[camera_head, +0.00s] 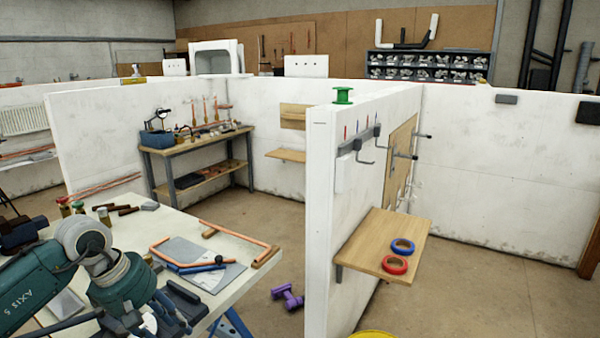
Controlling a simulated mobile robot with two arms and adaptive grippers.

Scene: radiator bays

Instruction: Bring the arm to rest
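My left arm comes in from the lower left as a teal link and a pale joint, low over the near end of a white-topped workbench (212,224). The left gripper (163,322) is at the bottom edge, partly cut off and mixed with dark metal parts around it. I cannot tell whether its fingers are open or shut, or whether it touches anything. My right arm and gripper are not in view.
The bench carries a copper pipe frame (170,248), a grey plate (190,254) and tools. A white partition (322,200) stands to the right, with a wooden shelf (368,243) holding blue (402,246) and red (394,265) rolls. A purple object (288,297) lies on the floor.

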